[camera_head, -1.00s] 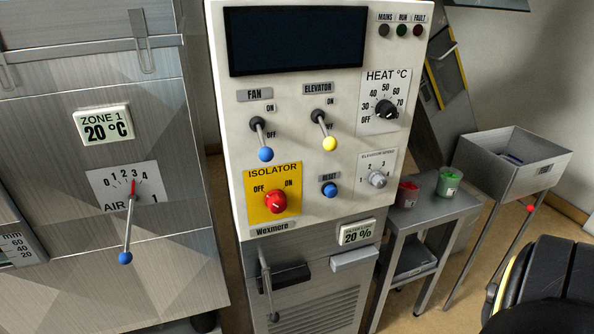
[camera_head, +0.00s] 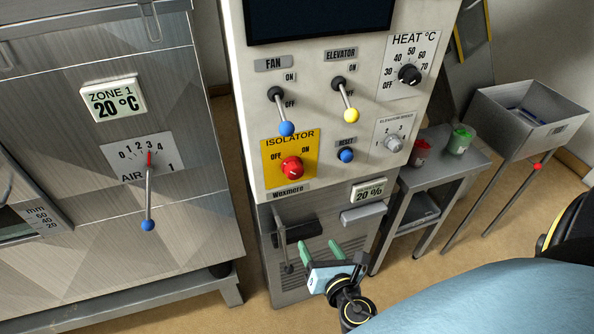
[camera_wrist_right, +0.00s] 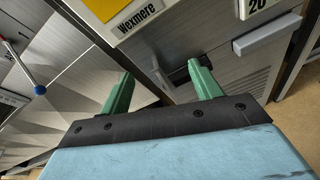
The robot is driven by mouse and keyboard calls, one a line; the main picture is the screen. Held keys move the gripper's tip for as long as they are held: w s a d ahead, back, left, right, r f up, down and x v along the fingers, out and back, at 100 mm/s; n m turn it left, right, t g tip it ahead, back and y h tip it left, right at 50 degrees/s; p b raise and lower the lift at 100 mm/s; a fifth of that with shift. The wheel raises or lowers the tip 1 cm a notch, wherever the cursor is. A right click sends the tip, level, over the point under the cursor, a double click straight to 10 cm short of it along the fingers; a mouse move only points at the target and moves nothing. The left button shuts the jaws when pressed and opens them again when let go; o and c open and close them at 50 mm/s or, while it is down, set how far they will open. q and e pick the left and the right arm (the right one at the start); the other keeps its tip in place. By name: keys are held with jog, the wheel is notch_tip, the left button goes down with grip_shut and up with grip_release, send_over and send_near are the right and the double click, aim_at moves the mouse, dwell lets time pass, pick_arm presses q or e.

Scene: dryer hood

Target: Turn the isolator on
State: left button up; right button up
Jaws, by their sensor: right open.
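The isolator is a red rotary knob (camera_head: 291,168) on a yellow plate (camera_head: 270,181), with OFF at its left and ON at its right. Which mark the knob points to is too small to tell. My right gripper (camera_head: 332,245) is below the control panel, in front of the lower cabinet, apart from the knob. Its green fingers are open and empty; they also show in the right wrist view (camera_wrist_right: 160,70). That view shows only a corner of the yellow plate (camera_wrist_right: 102,6), not the knob. My left gripper is not in view.
Fan (camera_head: 281,112) and elevator (camera_head: 347,100) levers sit above the isolator, and a blue reset button (camera_head: 346,155) is to its right. A cabinet handle (camera_head: 363,214) juts out below. A side table (camera_head: 452,150) with two pots stands at right.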

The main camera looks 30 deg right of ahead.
aim_at(296, 174)
notch_tip(296, 174, up, 11)
jog(key=w+n+t, duration=0.2)
jog(key=n+t, duration=0.1)
jog(key=n, duration=0.1)
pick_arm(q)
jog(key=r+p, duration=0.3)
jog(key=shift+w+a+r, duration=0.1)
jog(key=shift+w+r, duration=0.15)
pick_arm(e)
jog(key=shift+h, duration=0.4)
jog(key=x, duration=1.2)
jog(key=shift+w+a, duration=0.2)
jog(key=shift+w, duration=0.05)
jog(key=shift+c, duration=0.2)
jog(key=c, duration=0.9)
